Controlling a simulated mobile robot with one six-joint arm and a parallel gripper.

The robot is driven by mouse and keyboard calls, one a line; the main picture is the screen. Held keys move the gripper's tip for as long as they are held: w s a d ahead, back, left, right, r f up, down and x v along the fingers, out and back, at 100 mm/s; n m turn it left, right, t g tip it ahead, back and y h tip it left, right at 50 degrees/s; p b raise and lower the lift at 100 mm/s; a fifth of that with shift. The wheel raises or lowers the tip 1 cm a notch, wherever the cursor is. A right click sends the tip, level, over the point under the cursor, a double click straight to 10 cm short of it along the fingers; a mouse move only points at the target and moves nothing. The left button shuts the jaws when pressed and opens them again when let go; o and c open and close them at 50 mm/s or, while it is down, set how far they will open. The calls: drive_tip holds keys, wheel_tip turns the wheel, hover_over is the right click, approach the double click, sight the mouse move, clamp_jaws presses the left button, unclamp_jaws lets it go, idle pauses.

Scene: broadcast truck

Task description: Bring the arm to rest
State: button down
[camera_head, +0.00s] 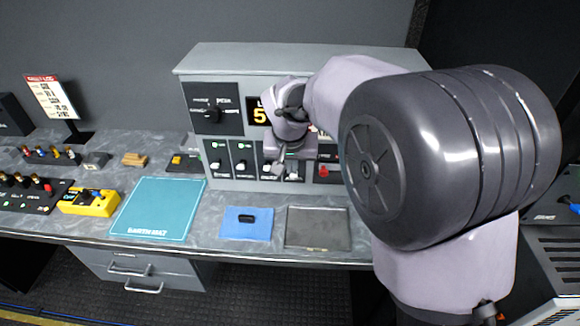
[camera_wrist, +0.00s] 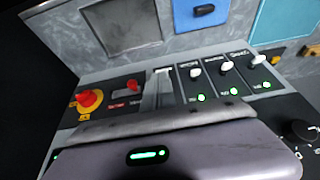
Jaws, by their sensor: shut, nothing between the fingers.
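My arm reaches in from the right in the head view and bends down in front of the grey console (camera_head: 300,58). My gripper (camera_head: 283,170) is at the console's lower front panel, among the switches. Its fingers are shut and empty. In the wrist view my gripper (camera_wrist: 163,85) points at the panel between a red switch (camera_wrist: 132,86) and a row of toggle switches (camera_wrist: 194,72) with green lights. I cannot tell whether the fingertips touch the panel.
On the counter lie a teal mat (camera_head: 155,208), a blue pad (camera_head: 246,224) with a black item, and a dark grey plate (camera_head: 318,228). A yellow box (camera_head: 90,203) and button panels stand at left. A red mushroom button (camera_wrist: 89,98) shows in the wrist view.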

drive_tip(key=s+d+r+m+y+b, duration=0.1)
drive_tip(key=s+d+r+b, duration=0.15)
drive_tip(key=s+d, duration=0.45)
drive_tip(key=s+d+r+m+b, duration=0.2)
drive_tip(key=s+d+r, duration=0.1)
drive_tip(key=s, duration=0.7)
drive_tip(key=s+d+f+m+t+y+b, duration=0.1)
drive_tip(key=s+f+b, duration=0.1)
drive_tip(key=s, duration=1)
drive_tip(key=shift+d+f, duration=0.15)
drive_tip(key=shift+f, duration=0.6)
